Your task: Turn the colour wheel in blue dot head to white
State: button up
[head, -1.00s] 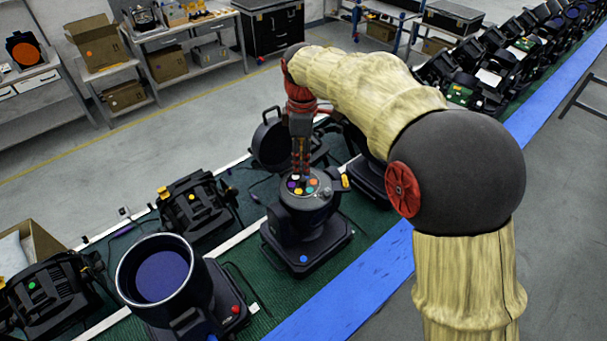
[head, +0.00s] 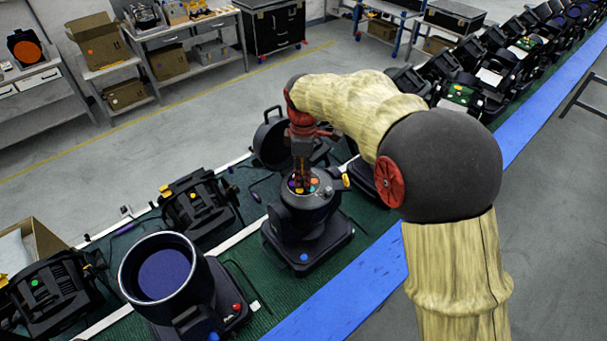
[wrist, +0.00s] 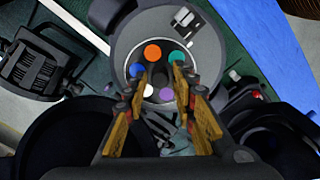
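The blue dot head (head: 304,222) is a dark lamp head on a square base with a blue dot (head: 304,257) at its front corner. Its open top shows the colour wheel (wrist: 158,75) in the wrist view, with orange (wrist: 152,51), teal (wrist: 178,57), blue (wrist: 136,69), white (wrist: 147,90) and purple (wrist: 166,95) discs around a dark hub. My gripper (head: 302,182) points down at the wheel. In the wrist view its fingers (wrist: 160,82) are apart, one on each side of the hub, with nothing held. Whether the fingertips touch the wheel cannot be told.
A lamp with a wide lens (head: 164,272) stands at the front left, with a red dot on its base. A head with a yellow dot (head: 195,205) stands to the left. A dark open cover (head: 272,142) rises behind the blue dot head. Blue tape (head: 370,270) runs along the right.

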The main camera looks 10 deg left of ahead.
jog(key=c, duration=0.6)
grip_shut()
jog(key=shift+m, duration=0.3)
